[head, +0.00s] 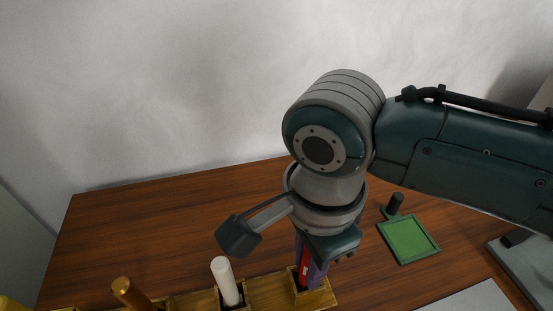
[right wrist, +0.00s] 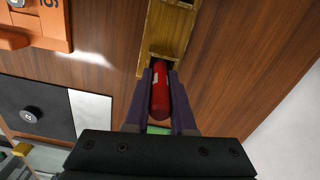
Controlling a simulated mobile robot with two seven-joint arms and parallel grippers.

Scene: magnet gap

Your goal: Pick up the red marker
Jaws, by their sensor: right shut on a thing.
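The red marker (head: 304,266) stands upright at the right end of the wooden rack (head: 268,290) in the head view. My right gripper (head: 311,270) comes down over it from above, with a finger on either side. In the right wrist view the red marker (right wrist: 160,92) lies between the two purple fingers of my right gripper (right wrist: 161,88), which is shut on it. Its far end is at the rack's end compartment (right wrist: 163,52); I cannot tell how deep it sits. My left gripper is not in view.
A white marker (head: 226,282) and an orange-brown one (head: 131,294) stand to the left along the rack. A green square pad (head: 408,238) with a black knob (head: 395,203) lies to the right. The table behind the rack is bare at left.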

